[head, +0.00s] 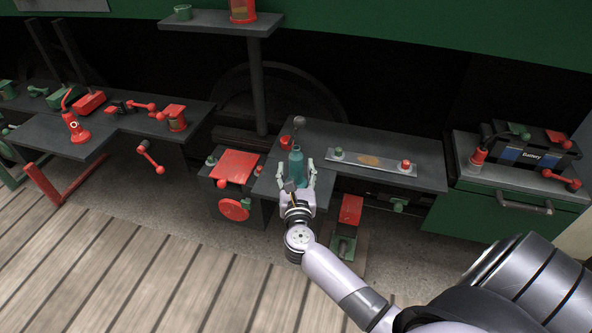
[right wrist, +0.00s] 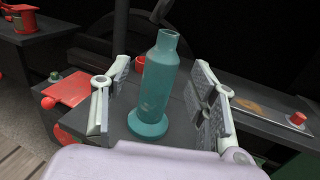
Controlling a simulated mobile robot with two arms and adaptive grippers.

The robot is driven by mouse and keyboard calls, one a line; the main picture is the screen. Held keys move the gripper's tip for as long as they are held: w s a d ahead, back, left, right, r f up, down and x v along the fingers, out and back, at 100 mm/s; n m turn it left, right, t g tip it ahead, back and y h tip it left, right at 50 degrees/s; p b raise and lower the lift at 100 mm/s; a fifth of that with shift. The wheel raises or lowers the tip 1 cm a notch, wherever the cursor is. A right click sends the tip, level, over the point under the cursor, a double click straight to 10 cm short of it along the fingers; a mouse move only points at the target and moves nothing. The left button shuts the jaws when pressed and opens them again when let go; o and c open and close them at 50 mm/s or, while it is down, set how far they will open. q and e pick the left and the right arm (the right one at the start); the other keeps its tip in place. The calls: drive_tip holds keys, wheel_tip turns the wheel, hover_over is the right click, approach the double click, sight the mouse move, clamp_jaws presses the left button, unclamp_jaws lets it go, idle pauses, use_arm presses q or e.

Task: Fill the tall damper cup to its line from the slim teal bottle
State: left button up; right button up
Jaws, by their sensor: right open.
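The slim teal bottle (head: 297,167) stands upright on the dark grey bench in the middle. In the right wrist view the bottle (right wrist: 158,88) has a flared foot and a narrower neck with an open top. My right gripper (head: 298,181) is open, with one finger on each side of the bottle and gaps to both. A small red cup (head: 285,142) stands just behind the bottle, partly hidden in the right wrist view (right wrist: 140,63). Red vessels also stand on the raised shelf (head: 243,11) and left bench (head: 176,120); I cannot tell which is the damper cup. No fill line is readable. My left gripper is not in view.
A grey plate (head: 372,163) with a green and a red knob lies right of the bottle. A thin post with a dark ball (head: 299,121) rises behind it. A red-topped box (head: 236,166) is close on the left. A battery (head: 530,152) sits far right.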

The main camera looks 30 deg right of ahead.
sight(296, 161)
drive_tip(key=shift+b+x, duration=0.4)
drive_tip(key=shift+x, duration=2.35)
drive_tip(key=shift+s+d, duration=0.1)
drive_tip(key=shift+s, duration=0.05)
drive_tip(key=shift+c, duration=0.3)
clamp_jaws()
drive_tip(key=shift+r, duration=0.1)
